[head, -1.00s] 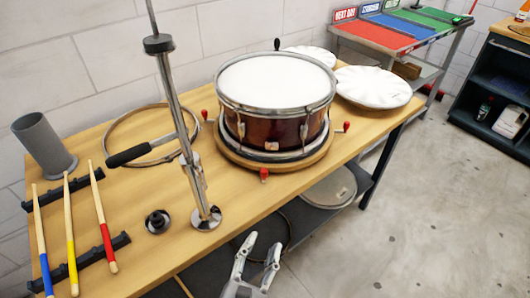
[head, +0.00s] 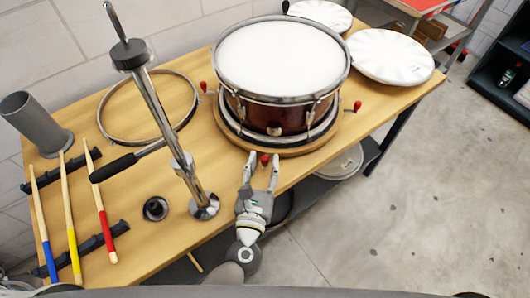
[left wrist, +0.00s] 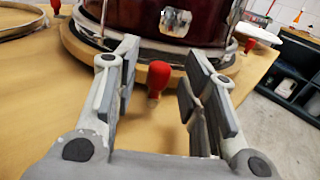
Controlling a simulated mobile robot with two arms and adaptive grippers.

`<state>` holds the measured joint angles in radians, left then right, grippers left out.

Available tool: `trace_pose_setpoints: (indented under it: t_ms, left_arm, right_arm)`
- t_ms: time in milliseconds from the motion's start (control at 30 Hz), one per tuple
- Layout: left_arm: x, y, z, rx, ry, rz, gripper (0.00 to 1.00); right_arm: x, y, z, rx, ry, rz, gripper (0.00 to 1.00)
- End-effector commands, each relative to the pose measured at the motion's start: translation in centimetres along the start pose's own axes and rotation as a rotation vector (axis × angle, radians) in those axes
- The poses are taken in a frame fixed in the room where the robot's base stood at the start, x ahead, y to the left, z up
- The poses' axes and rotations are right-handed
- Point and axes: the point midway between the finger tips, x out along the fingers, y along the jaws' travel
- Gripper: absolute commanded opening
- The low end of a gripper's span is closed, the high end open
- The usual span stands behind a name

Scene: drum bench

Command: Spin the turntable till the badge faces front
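A dark red drum (head: 268,112) with a white head sits on a round wooden turntable (head: 290,150) on the bench. The turntable has red knobs around its rim. A small silver badge (left wrist: 176,22) shows on the drum's near side, above the front red knob (left wrist: 158,78); it is tiny in the head view (head: 274,131). My left gripper (head: 263,157) is open at the front rim. Its fingers stand on either side of the front knob, with gaps to both. My right gripper is not in view.
A metal stand (head: 168,115) with a black handle rises left of the drum. Drumsticks (head: 66,215) lie on black racks at far left. A hoop (head: 148,107) and a grey cup (head: 38,125) are behind. White discs (head: 390,57) lie at right.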

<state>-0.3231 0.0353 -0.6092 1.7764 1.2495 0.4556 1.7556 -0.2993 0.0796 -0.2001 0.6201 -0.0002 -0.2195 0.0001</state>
Motion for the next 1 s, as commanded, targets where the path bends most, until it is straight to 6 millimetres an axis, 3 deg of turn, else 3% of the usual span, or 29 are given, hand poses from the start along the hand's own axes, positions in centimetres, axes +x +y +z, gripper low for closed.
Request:
trace_pose_setpoints:
  t_ms: [200,533,833,1000]
  left_arm:
    - [2.2,0.0,0.1,0.0,0.0,0.0,0.39]
    - [2.5,0.0,-0.1,0.001,0.001,-0.001,0.39]
    - [2.5,0.0,-0.1,0.001,0.001,-0.001,0.02]
    - [2.5,0.0,-0.1,0.001,0.001,0.0,0.0]
  right_arm:
    - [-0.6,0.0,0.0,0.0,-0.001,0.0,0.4]
    - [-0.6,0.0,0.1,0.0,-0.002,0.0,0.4]
    - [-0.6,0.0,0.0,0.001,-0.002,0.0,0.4]
    - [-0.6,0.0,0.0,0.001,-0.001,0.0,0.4]
